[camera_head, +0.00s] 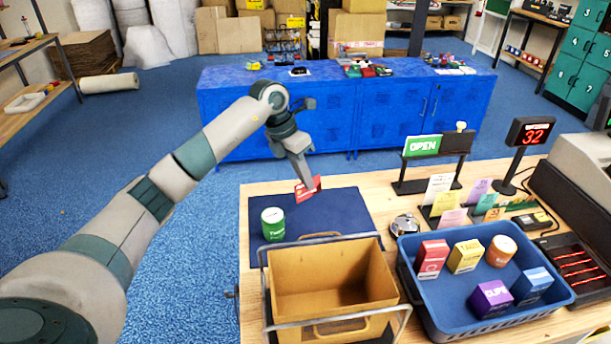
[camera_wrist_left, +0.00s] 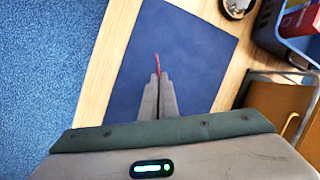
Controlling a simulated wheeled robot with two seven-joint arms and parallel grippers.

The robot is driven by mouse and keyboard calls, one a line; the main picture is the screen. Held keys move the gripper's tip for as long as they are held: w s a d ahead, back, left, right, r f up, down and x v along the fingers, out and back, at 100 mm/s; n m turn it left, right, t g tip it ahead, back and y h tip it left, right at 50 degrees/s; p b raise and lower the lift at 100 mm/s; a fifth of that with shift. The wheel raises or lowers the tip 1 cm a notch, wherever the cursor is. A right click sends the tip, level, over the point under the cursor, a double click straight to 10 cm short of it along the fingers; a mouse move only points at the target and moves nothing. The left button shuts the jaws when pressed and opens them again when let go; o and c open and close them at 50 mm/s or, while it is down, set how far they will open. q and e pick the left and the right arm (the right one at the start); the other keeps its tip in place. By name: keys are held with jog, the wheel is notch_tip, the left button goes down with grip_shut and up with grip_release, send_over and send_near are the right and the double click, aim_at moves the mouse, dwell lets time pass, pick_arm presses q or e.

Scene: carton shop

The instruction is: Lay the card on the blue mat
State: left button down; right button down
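A red card (camera_head: 301,194) is held upright between the fingertips of my left gripper (camera_head: 307,184). In the left wrist view the card (camera_wrist_left: 156,63) shows nearly edge-on at the tips of the closed fingers (camera_wrist_left: 160,82). The blue mat (camera_head: 340,212) lies on the wooden counter, and the card is over its far part. The mat (camera_wrist_left: 195,45) fills the middle of the left wrist view. I cannot tell whether the card's lower edge touches the mat. My right gripper is not in view.
A green can (camera_head: 272,225) stands on the mat's left part. A brown bin in a wire frame (camera_head: 330,282) stands in front of the mat. A blue basket (camera_head: 421,301) with several small boxes is at the right. An OPEN sign (camera_head: 422,146) stands behind it.

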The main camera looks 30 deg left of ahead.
pick_arm(q)
jog(key=shift+f+b, duration=1)
jog(key=shift+f, duration=1.25)
jog(key=c, duration=2)
grip_release()
